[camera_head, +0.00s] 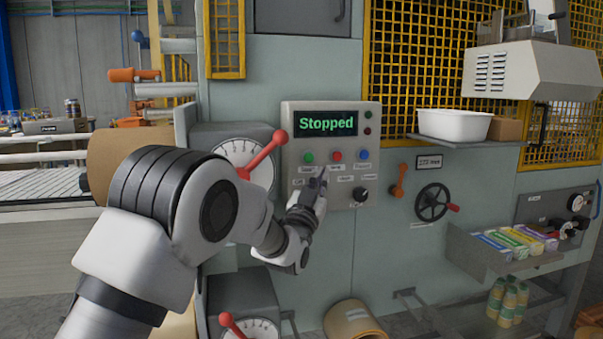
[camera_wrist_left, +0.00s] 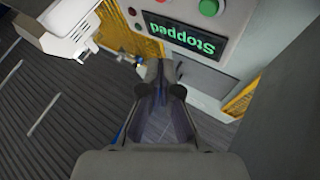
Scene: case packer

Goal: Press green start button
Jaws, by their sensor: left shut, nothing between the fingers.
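The green start button (camera_head: 308,157) is on the grey control panel (camera_head: 288,122), at the left of a row with a red and a blue button. The panel's display (camera_head: 326,123) reads "Stopped". My left gripper (camera_head: 321,174) is shut and empty, with its fingertips just below and right of the green button in the head view. A gap to the panel face cannot be judged there. In the left wrist view, the panel appears upside down, with the green button (camera_wrist_left: 208,7) at the top edge, beyond the gripper tips (camera_wrist_left: 160,72). My right gripper is not in view.
The red button (camera_head: 337,156) and blue button (camera_head: 364,155) sit close to the right of the green one. A red-handled lever (camera_head: 262,155) over a dial stands left of the panel, near my left arm. A black handwheel (camera_head: 432,203) is at the right.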

